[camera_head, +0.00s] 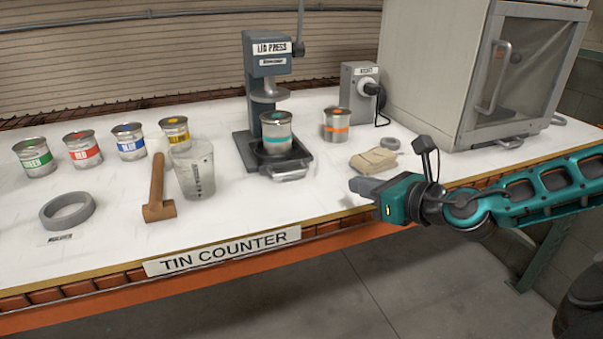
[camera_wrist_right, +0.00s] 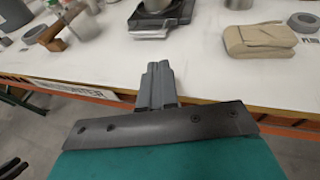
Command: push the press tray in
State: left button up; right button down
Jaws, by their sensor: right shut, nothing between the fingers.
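The lid press (camera_head: 268,75) stands at the back middle of the counter. Its black press tray (camera_head: 258,160) sticks out at the front of the base, with a grey handle (camera_head: 290,176) on its front edge. A tin with a teal band (camera_head: 277,133) stands on the tray under the press plate. My right gripper (camera_head: 355,187) is shut and empty over the counter's front edge, to the right of the tray and apart from it. In the right wrist view, the shut fingers (camera_wrist_right: 158,80) point towards the tray handle (camera_wrist_right: 151,34).
A large grey cabinet (camera_head: 440,70) fills the back right. Bare counter lies before the tray.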

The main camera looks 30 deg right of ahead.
jog(key=p, duration=0.3)
send_near(307, 170)
jog(key=x, duration=0.5)
jog(key=shift+w+f, duration=0.15)
jog(key=shift+w, duration=0.05)
pick_arm(q)
jog(key=shift+s+a+r, duration=0.1)
jog(key=shift+s+r, duration=0.15)
jog(key=shift+r, duration=0.2)
jog(key=shift+s+r, duration=0.2)
jog(key=shift+r, duration=0.25)
pick_arm(e)
jog(key=shift+w+f, duration=0.2)
jog(key=shift+w, duration=0.5)
